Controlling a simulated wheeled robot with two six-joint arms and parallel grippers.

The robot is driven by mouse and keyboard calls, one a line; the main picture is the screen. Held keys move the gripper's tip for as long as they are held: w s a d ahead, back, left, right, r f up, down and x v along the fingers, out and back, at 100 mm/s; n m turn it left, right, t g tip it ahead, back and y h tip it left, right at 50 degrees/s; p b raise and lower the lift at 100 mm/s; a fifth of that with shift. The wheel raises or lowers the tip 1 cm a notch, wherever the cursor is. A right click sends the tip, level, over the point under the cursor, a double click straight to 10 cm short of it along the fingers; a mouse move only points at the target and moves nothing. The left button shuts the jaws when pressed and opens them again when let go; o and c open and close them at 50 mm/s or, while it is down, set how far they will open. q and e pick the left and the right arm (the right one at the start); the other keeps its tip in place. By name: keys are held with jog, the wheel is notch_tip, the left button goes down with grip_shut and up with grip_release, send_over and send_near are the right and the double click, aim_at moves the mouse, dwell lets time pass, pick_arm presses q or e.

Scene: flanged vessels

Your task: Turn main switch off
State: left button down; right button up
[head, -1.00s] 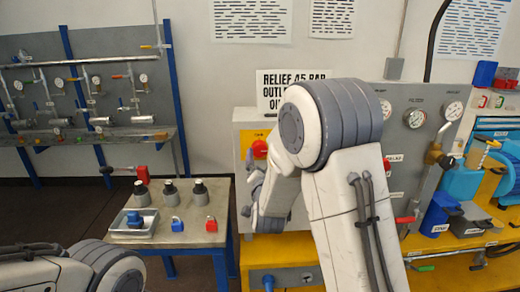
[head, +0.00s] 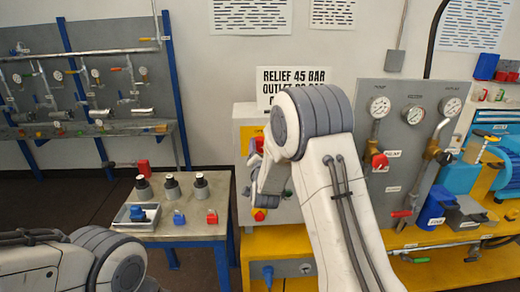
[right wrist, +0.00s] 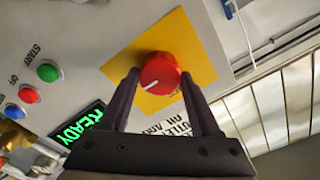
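The main switch is a round red knob with a white pointer line (right wrist: 160,73) on a yellow plate (right wrist: 196,58), seen in the right wrist view. Its pointer line slants toward the lower left there. In the head view the red knob (head: 259,145) shows partly behind my right arm. My right gripper (right wrist: 160,78) is open, with one finger on each side of the knob; whether either touches it I cannot tell. The gripper also shows in the head view (head: 253,170), before the grey cabinet. My left arm shows at the lower left, but its gripper is out of view.
Beside the switch are a green button (right wrist: 48,71), a red button (right wrist: 29,95), a blue button (right wrist: 12,111) and a lit READY display (right wrist: 88,125). A gauge panel (head: 395,100) stands right. A side table (head: 190,226) holds vessels and padlocks.

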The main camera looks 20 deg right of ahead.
jog(key=shift+f+n+b, duration=0.2)
jog(key=shift+n+b, duration=1.5)
jog(key=shift+b, duration=0.05)
jog(key=n+b, duration=0.3)
jog(key=n, duration=0.1)
jog(key=shift+n, duration=0.3)
jog(key=n+b, duration=0.1)
jog(key=n, duration=0.3)
jog(key=shift+a+r+n, duration=0.1)
jog(key=shift+n, duration=0.2)
jog(key=n+b, duration=0.1)
jog(key=n, duration=0.4)
jog(key=shift+n, duration=0.3)
jog(key=o, duration=1.4)
jog(key=shift+s+r, duration=0.1)
jog(key=b+v, duration=0.2)
jog(key=v, duration=0.8)
jog(key=shift+s+a+b, duration=0.1)
jog(key=shift+s+b, duration=0.05)
jog(key=shift+b, duration=0.15)
